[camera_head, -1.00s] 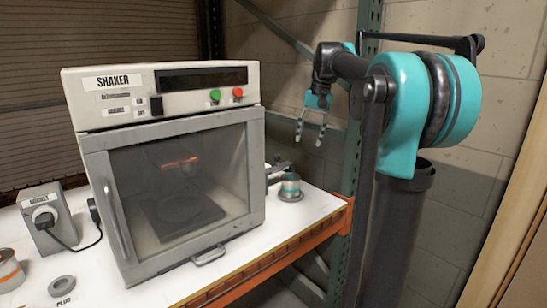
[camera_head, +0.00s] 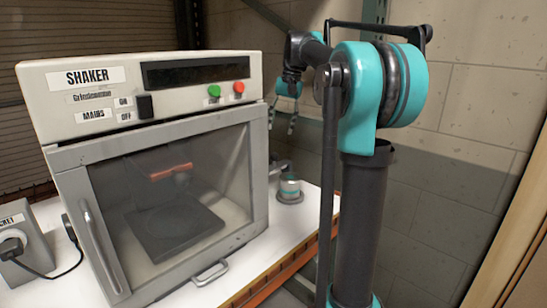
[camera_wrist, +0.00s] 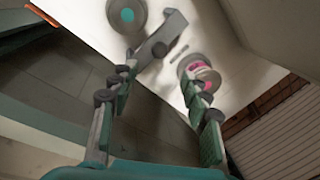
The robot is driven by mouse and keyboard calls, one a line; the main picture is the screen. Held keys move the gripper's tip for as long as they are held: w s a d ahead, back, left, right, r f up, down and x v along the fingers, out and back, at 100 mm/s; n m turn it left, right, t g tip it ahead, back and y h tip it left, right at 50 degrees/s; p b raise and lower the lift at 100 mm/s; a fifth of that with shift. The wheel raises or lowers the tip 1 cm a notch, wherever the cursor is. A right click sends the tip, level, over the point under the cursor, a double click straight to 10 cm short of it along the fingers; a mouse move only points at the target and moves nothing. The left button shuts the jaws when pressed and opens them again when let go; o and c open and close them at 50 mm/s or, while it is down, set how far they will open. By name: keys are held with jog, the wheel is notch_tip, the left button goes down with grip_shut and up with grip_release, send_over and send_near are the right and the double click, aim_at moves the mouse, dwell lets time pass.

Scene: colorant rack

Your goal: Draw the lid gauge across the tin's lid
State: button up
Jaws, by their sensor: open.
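My gripper (camera_head: 282,120) hangs open and empty above the back right of the white bench, higher than the tin. A small tin with a teal band (camera_head: 289,187) stands upright on a round grey base beside the shaker. In the wrist view, my open gripper's fingers (camera_wrist: 160,70) point toward the bench. Ahead of them lies a grey angled bar (camera_wrist: 165,38), perhaps the lid gauge. A grey disc with a teal centre (camera_wrist: 127,14) is at its left and a pink-and-white round piece (camera_wrist: 200,75) is beyond the right finger. I cannot tell which of these is the tin's lid.
The big shaker cabinet (camera_head: 165,170) stands left of the tin, its glass door closed. A grey socket box (camera_head: 25,245) with a plugged cable is at far left. The bench's orange front edge (camera_head: 275,272) runs along the right. A block wall stands behind my arm.

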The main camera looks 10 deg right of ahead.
aim_at(275, 155)
jog(key=f, duration=0.4)
jog(key=a+f, duration=0.1)
jog(key=f, duration=0.3)
jog(key=a+f, duration=0.1)
jog(key=f, duration=0.3)
jog(key=shift+w+a+f, duration=0.1)
jog(key=shift+w+f, duration=0.15)
jog(key=shift+w, duration=0.15)
grip_shut()
